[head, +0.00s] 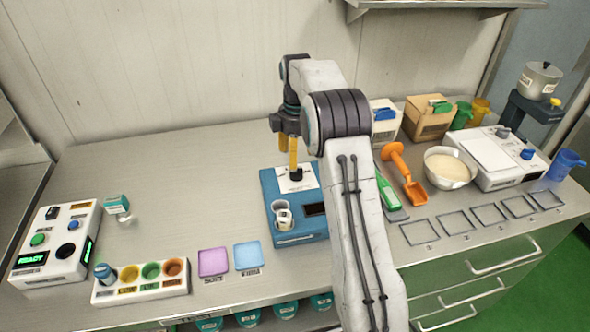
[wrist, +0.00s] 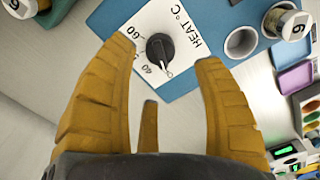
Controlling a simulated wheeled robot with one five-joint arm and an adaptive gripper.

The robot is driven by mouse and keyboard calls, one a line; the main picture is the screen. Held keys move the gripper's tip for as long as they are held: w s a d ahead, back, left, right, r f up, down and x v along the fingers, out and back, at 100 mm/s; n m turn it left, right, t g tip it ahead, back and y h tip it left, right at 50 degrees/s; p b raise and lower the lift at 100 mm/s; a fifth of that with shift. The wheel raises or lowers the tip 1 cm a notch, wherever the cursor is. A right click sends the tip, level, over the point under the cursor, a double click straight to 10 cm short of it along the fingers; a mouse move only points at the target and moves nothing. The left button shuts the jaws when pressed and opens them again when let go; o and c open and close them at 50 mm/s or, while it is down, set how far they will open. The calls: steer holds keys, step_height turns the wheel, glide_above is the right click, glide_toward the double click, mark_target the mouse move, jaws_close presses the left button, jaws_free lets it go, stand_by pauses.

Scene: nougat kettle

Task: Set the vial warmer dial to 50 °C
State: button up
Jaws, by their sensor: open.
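The vial warmer (head: 270,190) is a blue box on the counter, in the middle of the head view. Its black dial (wrist: 160,48) sits on a white panel (wrist: 185,22) marked HEAT °C; the dial also shows in the head view (head: 296,174). In the wrist view the dial's pale pointer mark lies at its lower right, near the 40 and on the side away from the 60. My gripper (wrist: 164,60) is open, its yellow fingers on either side of the dial with gaps showing; it is over the warmer in the head view (head: 289,157). My arm hides part of the warmer's right side.
The warmer has a round well (wrist: 241,43) and a vial (wrist: 288,20) beside the panel. A purple pad (head: 213,262), a blue pad (head: 248,255) and a rack with coloured wells (head: 140,291) lie to the left. A green-handled tool (head: 388,190) and orange scoop (head: 413,192) lie right.

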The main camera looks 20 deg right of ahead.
mark_target(296, 173)
steer(key=shift+f, duration=2.8)
jaws_close()
